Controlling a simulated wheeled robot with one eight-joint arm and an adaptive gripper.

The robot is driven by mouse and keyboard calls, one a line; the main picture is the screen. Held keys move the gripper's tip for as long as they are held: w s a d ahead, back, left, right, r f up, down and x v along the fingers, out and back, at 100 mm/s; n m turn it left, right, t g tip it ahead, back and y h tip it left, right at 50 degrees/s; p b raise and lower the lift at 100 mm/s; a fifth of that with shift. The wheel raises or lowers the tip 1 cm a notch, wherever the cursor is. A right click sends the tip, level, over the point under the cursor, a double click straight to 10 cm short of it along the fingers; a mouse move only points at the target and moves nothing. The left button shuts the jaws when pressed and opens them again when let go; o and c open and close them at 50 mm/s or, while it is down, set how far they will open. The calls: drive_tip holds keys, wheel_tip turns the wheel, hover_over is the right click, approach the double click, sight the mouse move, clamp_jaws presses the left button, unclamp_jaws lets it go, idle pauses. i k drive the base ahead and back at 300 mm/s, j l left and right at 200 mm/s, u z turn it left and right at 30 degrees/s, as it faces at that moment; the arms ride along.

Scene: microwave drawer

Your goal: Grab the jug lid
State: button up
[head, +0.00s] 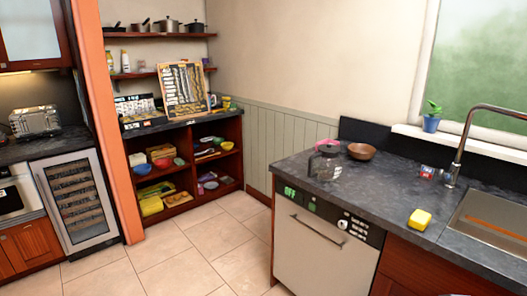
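A glass jug (325,166) with a dark handle stands upright on the dark counter (375,190), near its left end. A dark jug lid (328,148) appears to sit on top of the jug; it is small in the picture and its edges are hard to make out. My gripper is not in view.
A brown bowl (361,151) and a pink item (327,142) are close behind the jug. A yellow sponge-like block (420,219) lies near the sink (490,222) and tap (462,140). A dishwasher (322,245) is under the counter. Tiled floor (205,250) is clear at left.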

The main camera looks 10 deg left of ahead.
sight(328, 148)
drive_tip(key=u, duration=0.25)
drive_tip(key=i+u, duration=0.5)
drive_tip(key=i, duration=0.45)
